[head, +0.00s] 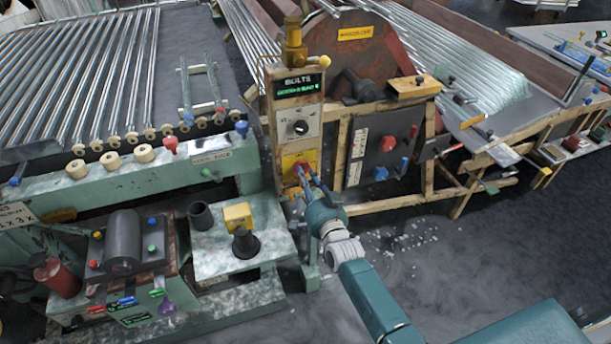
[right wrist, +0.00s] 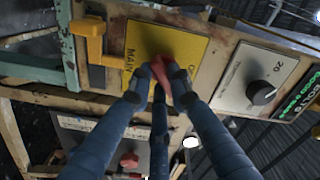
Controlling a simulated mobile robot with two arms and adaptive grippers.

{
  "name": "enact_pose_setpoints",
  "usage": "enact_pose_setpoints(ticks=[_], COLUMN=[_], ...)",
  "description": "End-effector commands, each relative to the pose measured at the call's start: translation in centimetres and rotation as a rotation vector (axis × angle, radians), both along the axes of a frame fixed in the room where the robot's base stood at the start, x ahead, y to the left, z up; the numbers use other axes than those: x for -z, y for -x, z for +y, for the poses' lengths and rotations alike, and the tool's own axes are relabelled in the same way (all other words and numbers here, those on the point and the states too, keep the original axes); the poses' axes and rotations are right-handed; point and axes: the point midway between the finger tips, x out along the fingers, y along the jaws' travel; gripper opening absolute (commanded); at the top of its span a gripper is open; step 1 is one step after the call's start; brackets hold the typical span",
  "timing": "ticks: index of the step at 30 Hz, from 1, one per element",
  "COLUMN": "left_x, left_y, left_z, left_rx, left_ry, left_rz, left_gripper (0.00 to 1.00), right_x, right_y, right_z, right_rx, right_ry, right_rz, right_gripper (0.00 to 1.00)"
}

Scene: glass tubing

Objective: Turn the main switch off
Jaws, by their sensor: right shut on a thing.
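The main switch has a red handle on a yellow plate (head: 287,161) low on the wooden post, under a grey dial panel. In the right wrist view the yellow plate (right wrist: 140,62) carries the word MAIN, and the red handle (right wrist: 163,66) shows between my fingers. My right gripper (head: 304,174) reaches the plate from the front. In the right wrist view its blue fingers (right wrist: 160,88) are closed around the red handle. The fingers hide part of the handle, and its exact angle is hard to tell. My left gripper is not in view.
Above the switch are the grey panel with a black knob (head: 299,128) and a green display (head: 298,86). A dark box (head: 382,150) with red and blue knobs is to the right. A green bench (head: 235,255) stands left. Glass bits (head: 405,240) lie on the floor.

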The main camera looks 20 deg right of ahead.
Motion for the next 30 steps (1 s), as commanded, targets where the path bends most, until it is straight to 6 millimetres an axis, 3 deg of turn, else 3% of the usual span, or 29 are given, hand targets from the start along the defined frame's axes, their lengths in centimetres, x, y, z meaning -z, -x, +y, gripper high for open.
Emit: enact_pose_setpoints(ticks=[18,30], left_x=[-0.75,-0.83], left_y=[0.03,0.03], left_z=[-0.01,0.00], left_rx=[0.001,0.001], left_ry=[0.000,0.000], left_rz=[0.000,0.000], left_gripper=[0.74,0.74], right_x=[-0.14,-0.20], right_y=[0.03,0.05], right_z=[-0.16,-0.12], right_rx=[0.000,-0.001], right_ry=[0.572,0.811], right_rz=[-0.017,-0.025], right_gripper=[0.00,0.00])
